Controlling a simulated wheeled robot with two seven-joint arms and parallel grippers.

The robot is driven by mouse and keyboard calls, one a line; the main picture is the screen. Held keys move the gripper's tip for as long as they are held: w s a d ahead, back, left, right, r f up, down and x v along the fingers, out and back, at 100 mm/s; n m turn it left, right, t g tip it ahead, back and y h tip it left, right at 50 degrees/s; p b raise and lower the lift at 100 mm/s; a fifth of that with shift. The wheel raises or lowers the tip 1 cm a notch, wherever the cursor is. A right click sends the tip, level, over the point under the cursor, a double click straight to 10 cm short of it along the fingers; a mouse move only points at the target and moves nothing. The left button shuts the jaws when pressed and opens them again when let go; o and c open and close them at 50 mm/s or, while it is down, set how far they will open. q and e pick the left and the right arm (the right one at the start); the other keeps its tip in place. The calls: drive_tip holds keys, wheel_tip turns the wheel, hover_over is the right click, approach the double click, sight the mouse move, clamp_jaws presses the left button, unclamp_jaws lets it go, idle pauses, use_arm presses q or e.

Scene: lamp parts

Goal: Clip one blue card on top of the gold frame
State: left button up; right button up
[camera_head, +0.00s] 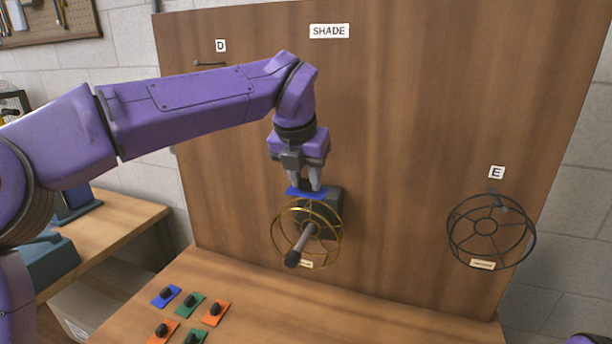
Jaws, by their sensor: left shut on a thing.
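The gold frame (275,236) is a round wire ring mounted in front of the upright board, around a rod with a dark tip. My left gripper (307,188) points down above the frame, shut on a blue card (305,193). The held card is at the top of the gold ring; I cannot tell whether it touches the wire. Another blue card (165,297) with a black clip lies on the table at the lower left. My right gripper is not in view; only a small piece of my own body shows at the lower right corner.
Green (190,305) and orange (216,313) cards with black clips lie near the blue one. A black wire frame (460,252) hangs at the right under label E. A peg (209,64) sticks out under label D. The table's right part is clear.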

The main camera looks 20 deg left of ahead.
use_arm(q)
drive_tip(key=shift+f+b, duration=0.4)
drive_tip(key=shift+f, duration=0.2)
idle(0.3)
drive_tip(key=shift+f, duration=0.25)
drive_tip(key=shift+f+b, duration=0.25)
drive_tip(key=shift+b, duration=0.1)
idle(0.5)
drive_tip(key=shift+r, duration=0.15)
drive_tip(key=o, duration=1.1)
